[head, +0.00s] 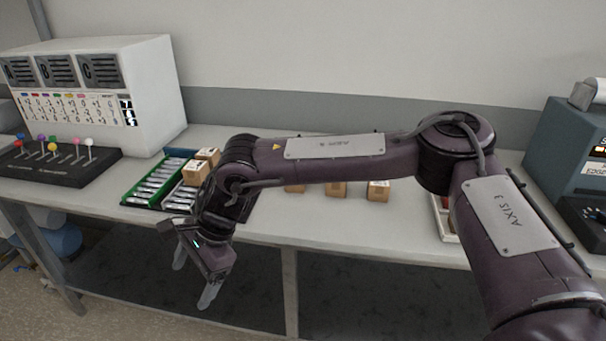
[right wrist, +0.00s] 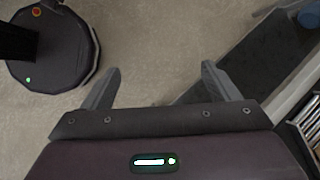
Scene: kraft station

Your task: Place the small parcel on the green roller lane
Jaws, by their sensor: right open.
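The green roller lane (head: 139,190) is on the left part of the bench, with grey rollers between green side rails. I see no parcel on its visible part. Small brown parcels (head: 378,191) stand in a row mid-bench, partly hidden behind my right arm. Two more brown parcels (head: 195,173) sit on the lane just right of the green one. I cannot tell which is the task's parcel. My right gripper (head: 193,281) is open and empty, beyond the bench's front edge and pointing down. In the right wrist view its fingers (right wrist: 160,75) are apart over the floor.
A white cabinet (head: 150,85) and a black panel with coloured knobs (head: 60,168) stand at the left. A teal machine (head: 570,150) stands at the right, with a light tray (head: 447,228) nearer the middle. The bench front between the parcels and edge is clear.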

